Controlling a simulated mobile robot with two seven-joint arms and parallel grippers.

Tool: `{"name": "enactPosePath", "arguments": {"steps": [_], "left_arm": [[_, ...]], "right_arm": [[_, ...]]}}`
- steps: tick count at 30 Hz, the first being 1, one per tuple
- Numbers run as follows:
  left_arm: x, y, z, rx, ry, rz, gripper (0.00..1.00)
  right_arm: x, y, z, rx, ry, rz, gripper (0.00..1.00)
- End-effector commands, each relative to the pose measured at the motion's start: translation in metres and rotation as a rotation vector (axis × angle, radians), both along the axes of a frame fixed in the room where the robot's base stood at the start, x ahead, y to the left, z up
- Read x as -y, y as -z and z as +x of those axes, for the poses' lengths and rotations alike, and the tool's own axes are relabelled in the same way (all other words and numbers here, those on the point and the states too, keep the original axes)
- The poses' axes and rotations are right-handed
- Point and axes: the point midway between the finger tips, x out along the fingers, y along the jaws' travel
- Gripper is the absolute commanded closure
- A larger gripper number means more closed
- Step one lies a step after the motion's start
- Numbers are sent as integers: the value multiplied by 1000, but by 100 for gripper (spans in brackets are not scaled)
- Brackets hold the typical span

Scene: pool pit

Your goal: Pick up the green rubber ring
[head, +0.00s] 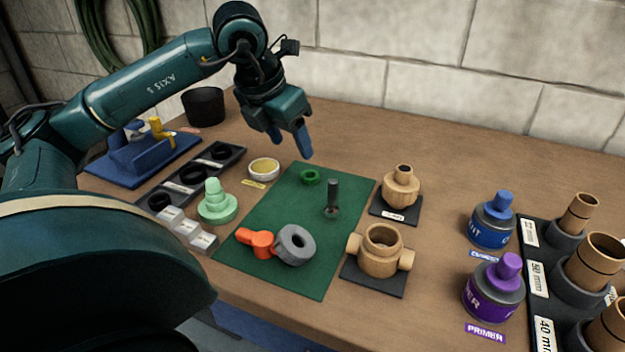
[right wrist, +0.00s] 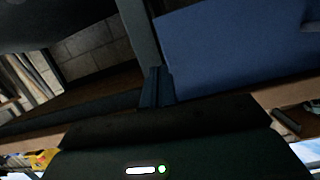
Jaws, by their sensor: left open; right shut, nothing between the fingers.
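The green rubber ring (head: 310,177) lies near the far edge of the dark green mat (head: 270,220) in the head view. My left gripper (head: 291,146) is open and empty. It hangs above the table, beyond the ring and slightly to its left, apart from it. My right gripper (right wrist: 156,88) shows in the right wrist view with its fingers shut and nothing between them. The ring does not show in the right wrist view.
On the mat are a dark upright tool (head: 332,197), an orange-handled part (head: 256,241) and a grey ring (head: 295,245). Wooden fittings (head: 402,188) stand right of the mat. A light green stepped cone (head: 215,204) and a shallow cream dish (head: 264,168) stand left.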

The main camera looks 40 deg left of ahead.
Motion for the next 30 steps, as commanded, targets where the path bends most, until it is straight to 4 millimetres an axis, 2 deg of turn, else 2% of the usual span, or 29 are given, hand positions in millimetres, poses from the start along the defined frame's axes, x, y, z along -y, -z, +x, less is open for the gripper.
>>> {"name": "enactPosePath", "arguments": {"steps": [1,3,11,20,30], "left_arm": [[0,12,3,-3,0,-1,44],[1,22,8,-3,2,-1,44],[1,40,17,-1,2,-3,44],[3,77,36,-2,3,-4,44],[3,82,39,0,3,-3,46]], "right_arm": [[1,1,-1,5,1,-1,100],[0,2,0,7,0,-4,100],[-1,4,1,7,-6,-10,100],[-2,8,1,3,-10,-17,100],[-3,8,1,3,-15,-18,100]]}}
